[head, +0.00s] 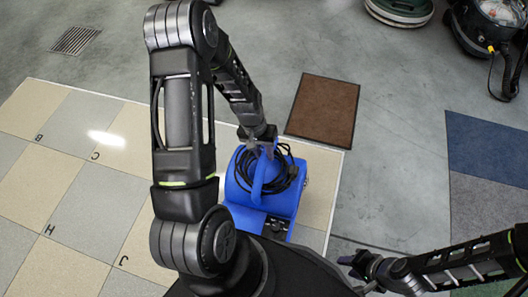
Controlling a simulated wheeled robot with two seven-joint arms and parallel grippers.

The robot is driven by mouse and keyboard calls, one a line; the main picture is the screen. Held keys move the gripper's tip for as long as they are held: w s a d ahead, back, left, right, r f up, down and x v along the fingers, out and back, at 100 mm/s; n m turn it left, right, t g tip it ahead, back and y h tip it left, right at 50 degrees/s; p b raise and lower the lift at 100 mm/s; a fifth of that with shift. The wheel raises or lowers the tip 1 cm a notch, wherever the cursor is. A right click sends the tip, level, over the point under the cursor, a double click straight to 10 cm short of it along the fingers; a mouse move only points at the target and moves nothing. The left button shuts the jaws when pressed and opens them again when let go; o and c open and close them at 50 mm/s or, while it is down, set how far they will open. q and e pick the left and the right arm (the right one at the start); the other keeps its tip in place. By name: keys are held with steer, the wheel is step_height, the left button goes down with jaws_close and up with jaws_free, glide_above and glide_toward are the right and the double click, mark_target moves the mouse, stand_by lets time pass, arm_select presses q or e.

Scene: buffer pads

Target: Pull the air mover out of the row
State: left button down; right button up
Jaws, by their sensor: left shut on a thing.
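The air mover (240,205) is a blue machine with a coiled black cable around its upright handle. It stands on the pale tiled area, close in front of my body. My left gripper (260,143) reaches down from above and is shut on the top of the air mover's handle. The arm hides part of the machine's left side. My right gripper (355,264) is low at the right, apart from the air mover. Its fingers are small and dark, and I cannot tell whether they are open.
A brown mat (323,110) lies just beyond the air mover. Blue and grey carpet tiles (488,147) lie at the right. Round stacked pads (402,10) and a black machine (490,35) stand at the far right. Grey floor between them is clear. A drain grate (76,40) is far left.

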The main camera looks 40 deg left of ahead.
arm_select(q)
steer(key=shift+s+d+f, duration=0.1)
steer(key=shift+s, duration=0.5)
steer(key=c, duration=1.1)
jaws_free()
steer(key=shift+w, duration=0.25)
steer(key=shift+r, duration=0.3)
steer(key=r, duration=0.2)
steer(key=a+r+p, duration=0.1)
steer(key=r, duration=0.1)
steer(key=r+p, duration=0.1)
steer(key=r, duration=0.2)
steer(key=shift+s+a+r, duration=0.1)
steer(key=shift+s+a, duration=0.15)
